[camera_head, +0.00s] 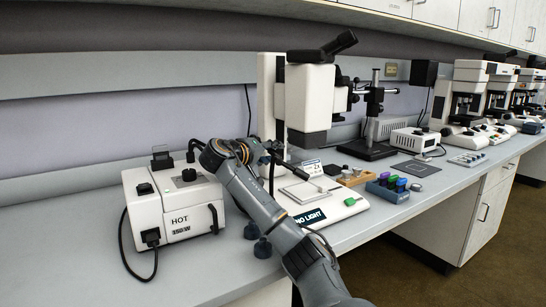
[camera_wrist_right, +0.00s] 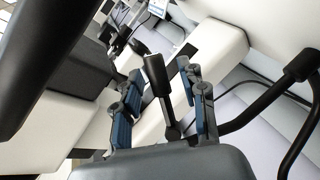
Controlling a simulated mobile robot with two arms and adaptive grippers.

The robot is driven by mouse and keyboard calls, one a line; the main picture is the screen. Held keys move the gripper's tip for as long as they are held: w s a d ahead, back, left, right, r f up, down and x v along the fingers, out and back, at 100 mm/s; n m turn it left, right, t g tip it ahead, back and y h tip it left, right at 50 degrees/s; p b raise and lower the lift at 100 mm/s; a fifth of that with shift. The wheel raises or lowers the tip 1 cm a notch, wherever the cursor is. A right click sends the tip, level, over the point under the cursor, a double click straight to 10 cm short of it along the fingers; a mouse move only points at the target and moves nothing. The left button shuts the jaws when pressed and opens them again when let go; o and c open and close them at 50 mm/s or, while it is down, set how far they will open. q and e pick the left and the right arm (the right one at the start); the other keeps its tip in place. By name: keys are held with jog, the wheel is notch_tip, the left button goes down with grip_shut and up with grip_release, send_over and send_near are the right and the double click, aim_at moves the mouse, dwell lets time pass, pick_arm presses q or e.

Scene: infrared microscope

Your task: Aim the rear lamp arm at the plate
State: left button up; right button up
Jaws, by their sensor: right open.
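The infrared microscope (camera_head: 307,95) stands on the bench, with a pale square plate (camera_head: 303,192) on its white base. A sign on the base front reads NO LIGHT. My right gripper (camera_head: 266,153) is behind the plate, beside the microscope column, partly hidden by my own arm. In the right wrist view its two blue-padded fingers (camera_wrist_right: 160,112) are open. A black lamp head on a thin stem (camera_wrist_right: 155,72), apparently the rear lamp arm, stands between them, with gaps on both sides. My left gripper is not in view.
A white lamp box (camera_head: 175,203) marked HOT 150 W stands at left with a black cable. A blue rack with coloured caps (camera_head: 393,187) and a wooden block (camera_head: 352,177) are right of the base. More microscopes (camera_head: 468,95) line the bench. The front left bench is clear.

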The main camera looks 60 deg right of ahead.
jog(key=shift+d+f, duration=0.1)
jog(key=shift+d, duration=0.2)
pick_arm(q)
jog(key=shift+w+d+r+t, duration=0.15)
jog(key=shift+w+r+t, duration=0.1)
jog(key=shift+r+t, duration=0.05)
pick_arm(e)
jog(key=shift+c, duration=0.5)
grip_shut()
